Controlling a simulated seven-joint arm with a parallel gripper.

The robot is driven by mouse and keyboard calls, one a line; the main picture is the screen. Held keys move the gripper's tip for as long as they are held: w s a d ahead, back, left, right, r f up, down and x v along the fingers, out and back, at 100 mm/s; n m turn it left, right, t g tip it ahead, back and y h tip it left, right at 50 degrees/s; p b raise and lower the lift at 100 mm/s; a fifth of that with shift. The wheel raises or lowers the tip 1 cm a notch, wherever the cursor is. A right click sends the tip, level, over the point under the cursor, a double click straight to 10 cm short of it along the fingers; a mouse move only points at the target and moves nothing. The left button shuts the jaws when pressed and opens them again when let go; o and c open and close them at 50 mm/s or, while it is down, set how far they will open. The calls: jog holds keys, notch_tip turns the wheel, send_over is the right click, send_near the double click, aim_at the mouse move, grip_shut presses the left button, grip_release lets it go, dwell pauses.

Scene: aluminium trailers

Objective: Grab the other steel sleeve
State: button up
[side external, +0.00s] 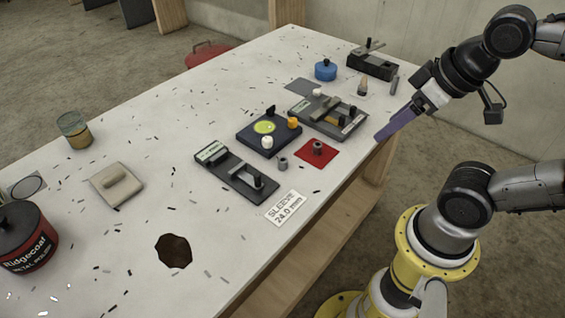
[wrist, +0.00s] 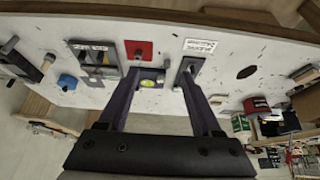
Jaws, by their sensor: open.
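One small grey steel sleeve (side external: 318,147) stands on a red square mat (side external: 308,160) near the table's front edge. A second grey sleeve (side external: 283,163) stands on the bare table just left of the mat. In the wrist view the red mat (wrist: 131,46) lies beyond the left finger, with a sleeve (wrist: 138,54) on it; I cannot make out the second sleeve there. My gripper (side external: 379,137) is in the air to the right of the mat, at the table's edge. In the wrist view its two long fingers (wrist: 159,72) are apart with nothing held between them.
A dark gauge block (side external: 225,175) and a SLEEVE 24.0 mm card (side external: 283,208) lie left of the sleeves. A dark plate with a green disc (side external: 265,140) and another fixture (side external: 325,118) stand behind. A blue container (side external: 326,70) is farther back. Dark slivers are scattered about.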

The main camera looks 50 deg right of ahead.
jog(key=w+r+n, duration=0.4)
jog(key=w+n, duration=0.1)
jog(key=n, duration=0.3)
jog(key=n+g, duration=0.5)
jog(key=n, duration=0.3)
send_over(283, 159)
notch_tip(283, 159, down, 8)
jog(key=shift+g, duration=0.3)
jog(key=f, duration=1.1)
jog(key=shift+w+a, duration=0.2)
jog(key=shift+w, duration=0.2)
jog(key=shift+s+d+f, duration=0.1)
jog(key=shift+s+f, duration=0.1)
jog(key=shift+f, duration=1.25)
jog(key=shift+s+d+f, duration=0.1)
jog(key=shift+s+f, duration=0.1)
jog(key=shift+f, duration=1.2)
